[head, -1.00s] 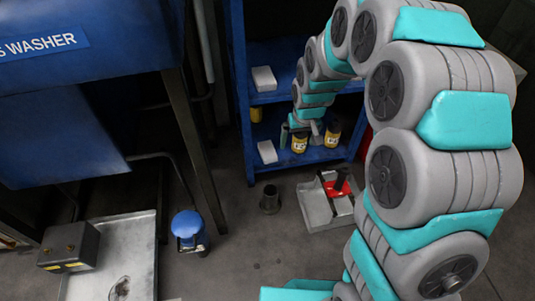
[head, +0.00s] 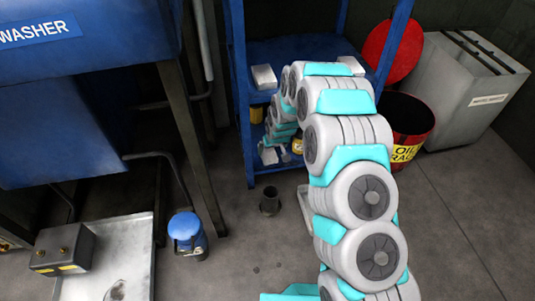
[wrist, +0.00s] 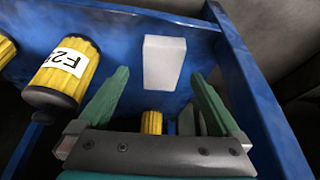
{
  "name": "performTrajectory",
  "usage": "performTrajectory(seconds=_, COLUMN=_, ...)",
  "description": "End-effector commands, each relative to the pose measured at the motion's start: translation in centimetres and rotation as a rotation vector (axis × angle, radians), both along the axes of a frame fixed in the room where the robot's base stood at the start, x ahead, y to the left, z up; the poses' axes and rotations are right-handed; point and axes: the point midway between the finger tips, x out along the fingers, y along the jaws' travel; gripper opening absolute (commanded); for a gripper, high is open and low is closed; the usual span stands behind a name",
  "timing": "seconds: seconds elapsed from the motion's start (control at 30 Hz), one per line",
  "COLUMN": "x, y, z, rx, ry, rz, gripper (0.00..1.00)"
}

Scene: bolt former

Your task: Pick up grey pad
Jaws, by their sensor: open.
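A light grey pad (wrist: 164,62), a flat rectangular block, lies on the blue shelf in the wrist view. It appears ahead of my gripper (wrist: 160,78), between the lines of its two green fingers. The fingers are open with nothing held, and a gap to the pad seems to remain. In the head view my gripper (head: 283,152) reaches into the lower shelf beside a pale pad (head: 268,156), partly hidden by my arm. Similar pads lie on the upper shelf, at left (head: 264,76) and right (head: 350,66).
Yellow filter canisters (wrist: 67,72) stand left of the pad in the wrist view; another (wrist: 152,122) shows between the fingers. A blue side panel (wrist: 262,95) rises at right. In the head view the blue shelf unit (head: 238,100) stands beside a red oil-rag bin (head: 410,118).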

Motion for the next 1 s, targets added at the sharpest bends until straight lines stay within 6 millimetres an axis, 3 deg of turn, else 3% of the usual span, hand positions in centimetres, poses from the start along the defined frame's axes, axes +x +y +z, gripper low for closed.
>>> performTrajectory(seconds=0.5, x=1.8, y=1.2, z=-4.5, rx=0.0, ry=0.0, rz=0.001, gripper=1.0)
performTrajectory(seconds=0.77, x=2.0, y=1.2, z=-4.8, rx=0.0, ry=0.0, rz=0.001, gripper=1.0)
performTrajectory(seconds=1.0, x=2.0, y=1.2, z=-4.8, rx=0.0, ry=0.0, rz=0.001, gripper=0.75)
